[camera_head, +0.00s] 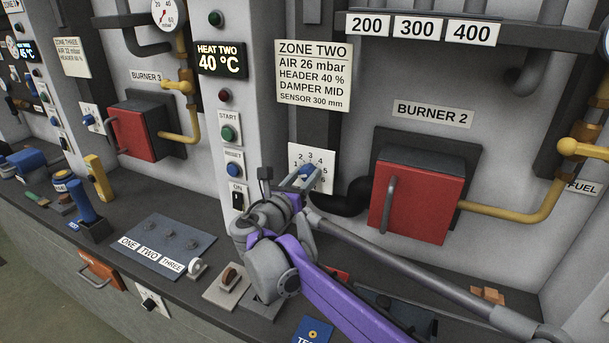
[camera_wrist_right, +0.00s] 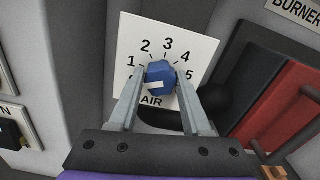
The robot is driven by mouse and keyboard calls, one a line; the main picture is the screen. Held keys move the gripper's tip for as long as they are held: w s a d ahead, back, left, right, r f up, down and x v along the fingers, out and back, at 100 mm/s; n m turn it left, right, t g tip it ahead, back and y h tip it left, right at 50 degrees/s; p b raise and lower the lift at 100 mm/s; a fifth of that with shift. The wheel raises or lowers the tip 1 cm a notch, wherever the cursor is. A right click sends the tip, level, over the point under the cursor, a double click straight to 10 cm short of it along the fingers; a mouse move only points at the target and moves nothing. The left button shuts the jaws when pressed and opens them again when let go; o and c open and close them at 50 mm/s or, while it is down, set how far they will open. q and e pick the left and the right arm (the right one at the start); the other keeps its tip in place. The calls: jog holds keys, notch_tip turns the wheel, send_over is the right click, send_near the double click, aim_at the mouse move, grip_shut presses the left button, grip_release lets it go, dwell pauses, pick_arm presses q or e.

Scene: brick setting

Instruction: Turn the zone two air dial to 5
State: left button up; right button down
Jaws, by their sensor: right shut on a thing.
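The zone two air dial is a blue knob (camera_wrist_right: 160,77) on a white plate (camera_wrist_right: 195,45) marked 1 to 5 with AIR below. In the head view the knob (camera_head: 308,171) sits on the wall left of the burner 2 door. My right gripper (camera_wrist_right: 160,73) is shut on the knob, one finger on each side. In the head view my right gripper (camera_head: 300,180) reaches up to the plate from below. A pale mark shows on the knob's lower left face; which number the knob points to I cannot tell. My left gripper is out of view.
The red burner 2 door (camera_head: 415,200) with its handle is right of the dial, and a black pipe (camera_head: 345,200) runs between them. Start, reset and on controls (camera_head: 235,170) line the pillar on the left. The counter below holds several items.

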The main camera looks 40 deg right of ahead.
jog(key=m+p, duration=0.2)
jog(key=m, duration=0.4)
jog(key=m+p, duration=0.2)
jog(key=m, duration=0.3)
jog(key=shift+m, duration=0.3)
jog(key=m+p, duration=0.2)
jog(key=m, duration=0.3)
jog(key=m+p, duration=0.1)
jog(key=m, duration=0.4)
jog(key=m+p, duration=0.2)
jog(key=m, duration=0.3)
jog(key=shift+p, duration=0.35)
jog(key=m+p, duration=0.1)
jog(key=m, duration=0.3)
jog(key=shift+m, duration=0.4)
jog(key=m+p, duration=0.1)
jog(key=m, duration=0.1)
jog(key=shift+m, duration=0.4)
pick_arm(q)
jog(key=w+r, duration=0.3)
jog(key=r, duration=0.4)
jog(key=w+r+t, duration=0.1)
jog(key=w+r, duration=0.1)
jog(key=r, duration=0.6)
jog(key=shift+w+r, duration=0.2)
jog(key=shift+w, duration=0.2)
pick_arm(e)
jog(key=shift+f+m, duration=0.1)
jog(key=shift+m, duration=2.1)
